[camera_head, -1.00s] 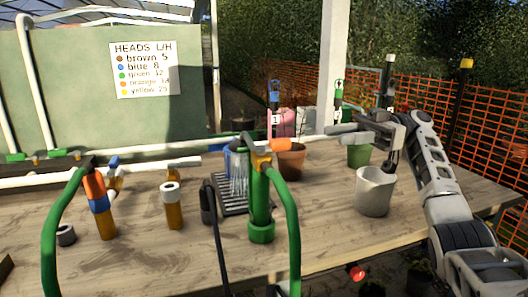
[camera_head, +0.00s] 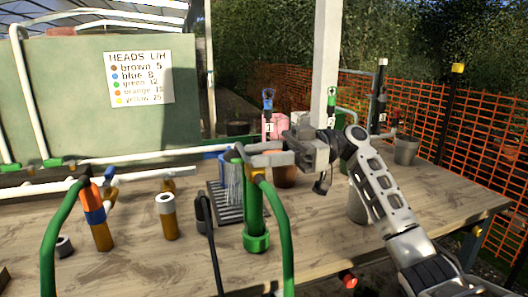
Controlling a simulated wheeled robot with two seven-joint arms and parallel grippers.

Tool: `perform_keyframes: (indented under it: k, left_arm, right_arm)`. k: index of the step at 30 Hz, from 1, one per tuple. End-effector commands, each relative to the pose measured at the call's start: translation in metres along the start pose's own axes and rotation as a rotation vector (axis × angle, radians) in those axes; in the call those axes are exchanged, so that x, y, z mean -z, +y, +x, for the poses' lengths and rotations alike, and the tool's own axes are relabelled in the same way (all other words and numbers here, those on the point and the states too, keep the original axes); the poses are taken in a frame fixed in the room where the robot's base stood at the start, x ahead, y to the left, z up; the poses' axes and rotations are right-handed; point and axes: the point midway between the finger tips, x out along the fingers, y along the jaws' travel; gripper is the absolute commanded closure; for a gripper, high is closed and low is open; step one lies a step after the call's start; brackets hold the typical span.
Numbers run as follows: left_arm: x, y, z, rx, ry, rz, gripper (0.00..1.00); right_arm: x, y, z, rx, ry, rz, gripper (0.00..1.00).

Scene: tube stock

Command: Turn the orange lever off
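A green standpipe (camera_head: 254,215) stands on the wooden table, with a yellow-orange lever (camera_head: 258,171) near its top. Streaks of water (camera_head: 230,180) fall just left of the standpipe, in front of a blue container. My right gripper (camera_head: 252,153) reaches in from the right, with its fingers pointing left at the top of the standpipe. Its two fingers look apart, and they overlap the lever's upper part in the picture. I cannot tell whether they touch it. My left gripper is out of view.
At left stand an orange-and-blue riser (camera_head: 97,217) and a brown tube with a white top (camera_head: 167,216). Pots stand behind and beside my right arm, including a grey pot (camera_head: 405,151).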

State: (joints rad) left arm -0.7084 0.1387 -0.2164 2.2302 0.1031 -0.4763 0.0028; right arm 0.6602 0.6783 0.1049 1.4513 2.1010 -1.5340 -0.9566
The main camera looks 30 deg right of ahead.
Motion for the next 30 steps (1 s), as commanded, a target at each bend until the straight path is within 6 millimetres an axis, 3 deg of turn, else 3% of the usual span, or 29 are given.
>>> perform_keyframes:
  k: [7,11,22,30]
  left_arm:
    - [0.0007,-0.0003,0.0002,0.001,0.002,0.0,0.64]
    - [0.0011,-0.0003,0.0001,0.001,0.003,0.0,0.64]
    - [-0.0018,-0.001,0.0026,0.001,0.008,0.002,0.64]
    - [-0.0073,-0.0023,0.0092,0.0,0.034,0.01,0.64]
  right_arm:
    - [-0.0003,0.0,0.0004,0.0,0.0,0.0,0.65]
    - [-0.0002,0.0,0.0002,0.0,0.0,0.0,1.0]
    - [-0.0021,-0.0012,-0.0002,-0.032,-0.001,-0.001,1.0]
    - [-0.0047,-0.0047,0.0004,-0.184,-0.001,-0.005,1.0]
